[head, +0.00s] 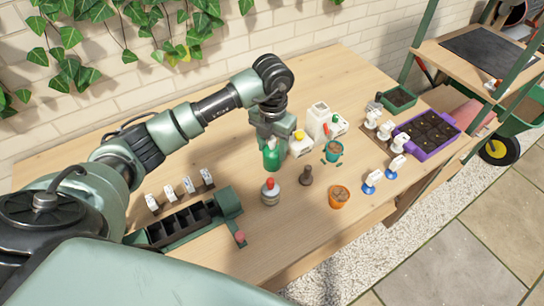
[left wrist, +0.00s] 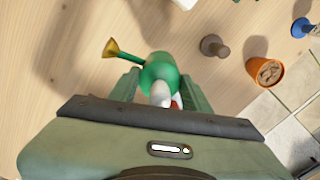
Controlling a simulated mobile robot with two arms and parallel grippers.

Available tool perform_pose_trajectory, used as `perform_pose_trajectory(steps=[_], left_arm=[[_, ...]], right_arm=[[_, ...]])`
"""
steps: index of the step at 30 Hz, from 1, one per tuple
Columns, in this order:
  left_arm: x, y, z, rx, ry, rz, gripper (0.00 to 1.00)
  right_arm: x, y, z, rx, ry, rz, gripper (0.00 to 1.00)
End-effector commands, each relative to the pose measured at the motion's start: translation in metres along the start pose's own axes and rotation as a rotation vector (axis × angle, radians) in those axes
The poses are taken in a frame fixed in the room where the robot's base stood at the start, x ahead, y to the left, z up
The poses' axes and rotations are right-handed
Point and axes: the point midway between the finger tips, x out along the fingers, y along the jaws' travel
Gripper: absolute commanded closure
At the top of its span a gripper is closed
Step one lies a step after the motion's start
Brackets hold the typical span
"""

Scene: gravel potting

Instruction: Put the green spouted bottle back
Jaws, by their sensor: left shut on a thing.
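The green spouted bottle (head: 271,158) is in my left gripper (head: 271,141), in front of the white containers in the head view. In the left wrist view the green bottle (left wrist: 158,72) sits between the two fingers of my left gripper (left wrist: 160,88), and its brass-coloured spout end (left wrist: 112,48) points left. Whether its base touches the table is hard to tell. My right gripper is not in view.
A red-topped bottle (head: 270,193) stands just in front on the table. A brown stamp-like tool (head: 306,176), a teal pot (head: 333,151) and an orange pot (head: 339,197) stand to the right. A dark divided tray (head: 182,226) lies front left. The table's left rear is clear.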

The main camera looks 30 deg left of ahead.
Motion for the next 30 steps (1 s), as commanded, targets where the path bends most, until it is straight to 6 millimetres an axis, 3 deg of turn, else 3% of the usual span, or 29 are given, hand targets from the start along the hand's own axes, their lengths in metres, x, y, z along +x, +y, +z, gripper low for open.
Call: perform_pose_trajectory(steps=[13,26,27,29,30], left_arm=[[0.052,-0.001,0.000,-0.001,0.000,-0.002,0.81],[0.061,0.000,0.001,0.000,-0.002,0.000,0.81],[0.060,0.000,0.001,0.000,-0.002,0.000,0.44],[0.060,0.000,0.001,0.000,-0.001,0.000,0.31],[0.060,0.000,0.001,0.000,-0.001,0.000,0.31]], right_arm=[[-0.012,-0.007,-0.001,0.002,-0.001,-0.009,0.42],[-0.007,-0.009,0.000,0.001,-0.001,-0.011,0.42],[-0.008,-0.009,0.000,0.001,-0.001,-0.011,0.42],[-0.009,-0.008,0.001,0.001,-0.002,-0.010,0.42],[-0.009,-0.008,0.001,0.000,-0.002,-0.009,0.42]])
